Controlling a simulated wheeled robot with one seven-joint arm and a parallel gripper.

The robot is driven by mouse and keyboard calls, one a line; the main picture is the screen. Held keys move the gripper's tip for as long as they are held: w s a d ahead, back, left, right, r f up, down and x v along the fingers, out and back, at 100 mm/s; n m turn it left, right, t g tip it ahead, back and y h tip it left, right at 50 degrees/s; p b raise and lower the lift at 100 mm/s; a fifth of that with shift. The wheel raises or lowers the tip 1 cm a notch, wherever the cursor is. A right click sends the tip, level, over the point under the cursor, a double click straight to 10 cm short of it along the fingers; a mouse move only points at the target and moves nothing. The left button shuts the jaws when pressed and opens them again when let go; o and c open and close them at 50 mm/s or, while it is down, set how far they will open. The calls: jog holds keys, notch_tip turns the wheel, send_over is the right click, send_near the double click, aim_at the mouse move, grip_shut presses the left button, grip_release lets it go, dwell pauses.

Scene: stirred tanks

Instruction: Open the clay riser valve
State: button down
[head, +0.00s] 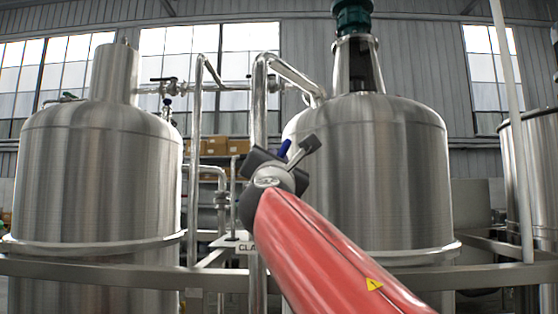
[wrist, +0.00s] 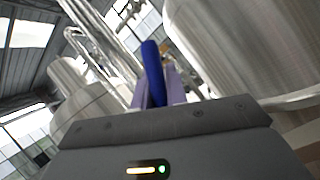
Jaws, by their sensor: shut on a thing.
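The blue valve handle (head: 284,148) shows as a small piece beside my gripper (head: 292,154) in the head view, in front of the right tank. In the wrist view the blue handle (wrist: 153,72) stands up between the two fingers of my gripper (wrist: 158,92), which is shut on it. The valve body and most of the riser pipe behind it are hidden by my gripper and red arm. A white label (head: 246,247) reading "CLA…" sits low on the pipework, its right part covered by my arm.
A large steel tank (head: 95,170) stands at left and another steel tank (head: 375,180) at right, with a green motor (head: 353,17) on top. Steel pipes (head: 197,120) run between them. A grey horizontal rail (head: 110,270) crosses in front. Brown boxes (head: 217,145) sit behind.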

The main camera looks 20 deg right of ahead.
dwell(0.3)
jog(key=c, duration=1.4)
grip_release()
jog(key=b+v, duration=0.2)
jog(key=v, duration=0.5)
jog(key=shift+s+a+f+b, duration=0.15)
jog(key=shift+s+a+b, duration=0.05)
jog(key=shift+s+b, duration=0.15)
